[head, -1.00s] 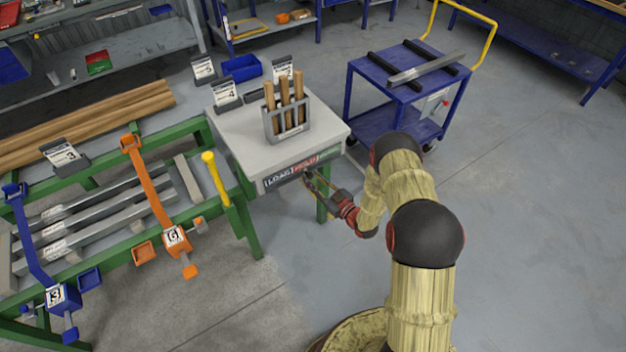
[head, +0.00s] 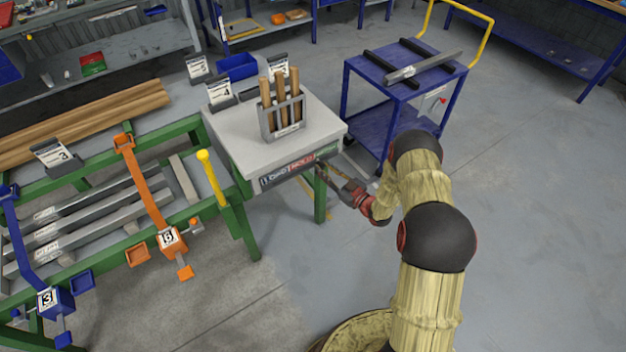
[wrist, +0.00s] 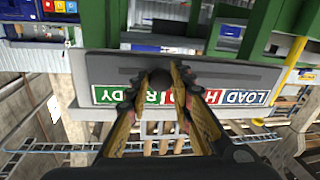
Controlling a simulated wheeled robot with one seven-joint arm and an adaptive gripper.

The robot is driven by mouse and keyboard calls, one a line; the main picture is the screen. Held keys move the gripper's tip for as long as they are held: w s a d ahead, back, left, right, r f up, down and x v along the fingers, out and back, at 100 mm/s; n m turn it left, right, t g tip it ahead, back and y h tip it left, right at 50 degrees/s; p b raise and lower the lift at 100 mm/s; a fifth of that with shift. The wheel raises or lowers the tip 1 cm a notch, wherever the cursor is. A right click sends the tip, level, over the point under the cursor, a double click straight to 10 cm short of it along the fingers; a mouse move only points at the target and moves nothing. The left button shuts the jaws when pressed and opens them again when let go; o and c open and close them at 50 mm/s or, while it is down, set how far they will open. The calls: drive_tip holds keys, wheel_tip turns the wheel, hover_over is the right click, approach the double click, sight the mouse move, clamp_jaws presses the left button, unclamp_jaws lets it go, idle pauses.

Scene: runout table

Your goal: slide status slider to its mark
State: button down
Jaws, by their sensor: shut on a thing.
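In the wrist view the panel (wrist: 110,68) appears upside down, LOAD at right and READY at left. The slider is a dark round knob (wrist: 160,78) in a slot. My gripper (wrist: 161,84) is shut on the knob, and its fingers partly hide the HOLD and READY fields. The knob is near the border between HOLD and READY. In the head view my gripper (head: 321,172) is at the panel's right part.
A rack of wooden-handled tools (head: 283,125) stands on the tabletop (head: 240,140). A green roller stand with an orange clamp arm (head: 145,190) and a yellow post (head: 212,175) is at left. Open floor lies at right.

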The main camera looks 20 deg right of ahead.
sight(326, 158)
drive_tip(key=d, duration=0.1)
drive_tip(key=w+d+b, duration=0.1)
drive_tip(key=d, duration=0.1)
drive_tip(key=shift+w+d+f, duration=0.1)
drive_tip(key=shift+d, duration=0.2)
drive_tip(key=shift+w+d, duration=0.15)
drive_tip(key=shift+d, duration=0.2)
drive_tip(key=c, duration=1.6)
unclamp_jaws()
drive_tip(key=shift+d, duration=0.1)
drive_tip(key=shift+o, duration=0.2)
drive_tip(key=v, duration=1.2)
